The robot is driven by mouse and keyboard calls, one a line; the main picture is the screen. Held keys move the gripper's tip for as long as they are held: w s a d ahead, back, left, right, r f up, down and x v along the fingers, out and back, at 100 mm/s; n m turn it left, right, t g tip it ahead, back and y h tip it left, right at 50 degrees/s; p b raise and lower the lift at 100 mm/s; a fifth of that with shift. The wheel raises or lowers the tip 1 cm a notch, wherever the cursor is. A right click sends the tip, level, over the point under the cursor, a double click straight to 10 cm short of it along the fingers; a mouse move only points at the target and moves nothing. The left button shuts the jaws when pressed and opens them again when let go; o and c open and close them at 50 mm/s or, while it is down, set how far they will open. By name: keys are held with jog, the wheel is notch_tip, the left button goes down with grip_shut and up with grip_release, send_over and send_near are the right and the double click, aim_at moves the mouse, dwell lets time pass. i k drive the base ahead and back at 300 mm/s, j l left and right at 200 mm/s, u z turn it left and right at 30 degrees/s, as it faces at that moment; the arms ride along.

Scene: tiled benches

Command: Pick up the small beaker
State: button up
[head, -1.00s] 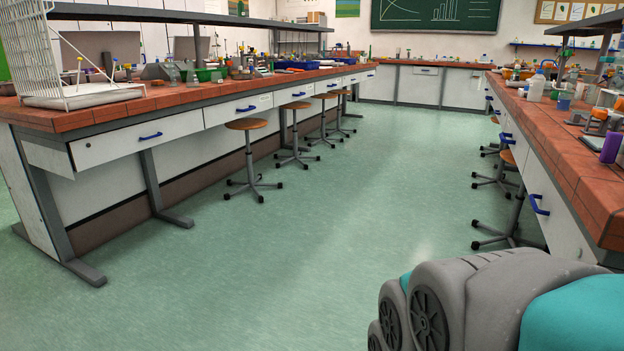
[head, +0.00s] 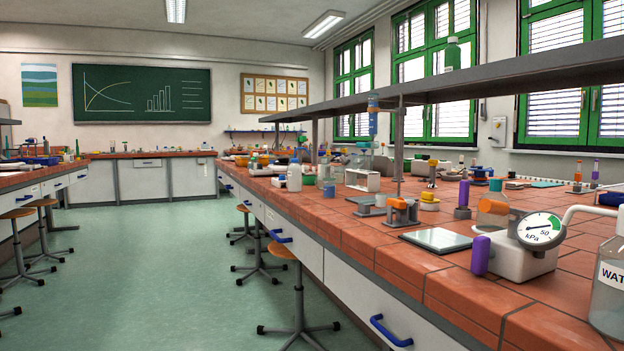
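I cannot pick out the small beaker with certainty in the head view. Several small vessels stand on the right bench (head: 400,262), and many are too small or too far away to tell apart. My gripper is not in view, so its state and its distance from any vessel do not show.
On the right bench are a pressure gauge (head: 540,229), a purple cylinder (head: 480,255), a water bottle (head: 608,300), a flat glass-topped plate (head: 436,240) and a white bottle (head: 294,177). A grey shelf (head: 500,77) runs above. Stools (head: 298,300) stand beside it. The aisle floor (head: 150,270) is clear.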

aim_at(329, 185)
jog(key=i+j+z, duration=0.1)
jog(key=z, duration=0.25)
jog(key=i+j+z, duration=0.15)
jog(key=z, duration=0.2)
jog(key=j+z, duration=0.9)
jog(key=k+j+z, duration=0.2)
jog(key=j+z, duration=0.3)
jog(key=j, duration=0.1)
